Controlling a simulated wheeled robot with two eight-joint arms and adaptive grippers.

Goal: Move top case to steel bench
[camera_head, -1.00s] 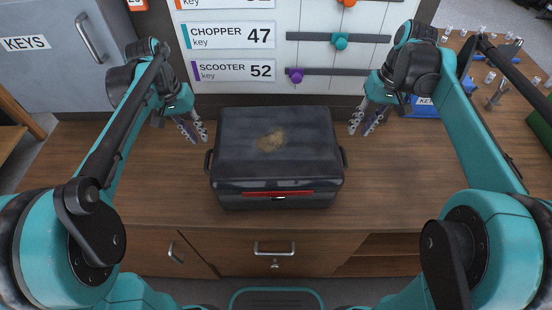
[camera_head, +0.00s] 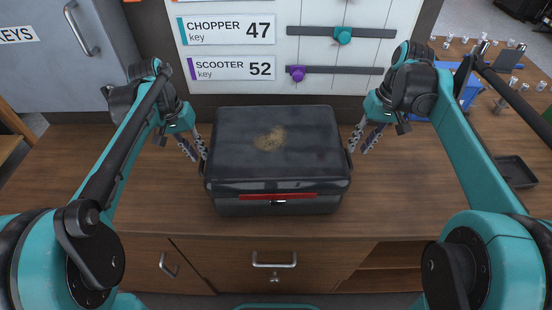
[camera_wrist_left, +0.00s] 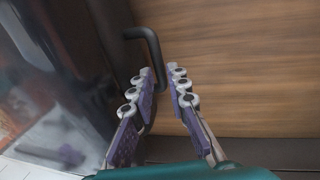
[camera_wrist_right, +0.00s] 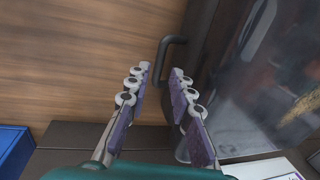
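The top case (camera_head: 285,168), a dark scuffed box with a red strip on its front and a brown smudge on its lid, rests flat on a wooden counter. It has a black loop handle on each side. My left gripper (camera_head: 195,151) is at the left side of the case; in the left wrist view the left handle (camera_wrist_left: 152,48) runs between its parted fingers. My right gripper (camera_head: 358,149) is at the right side; in the right wrist view the right handle (camera_wrist_right: 168,45) lies between its parted fingers. I see no steel bench in these views.
The wooden counter (camera_head: 420,205) is clear on both sides of the case. A key board (camera_head: 235,68) stands right behind it. A grey cabinet (camera_head: 120,45) is at the back left. A table with small items and a dark tray (camera_head: 515,171) is at the right.

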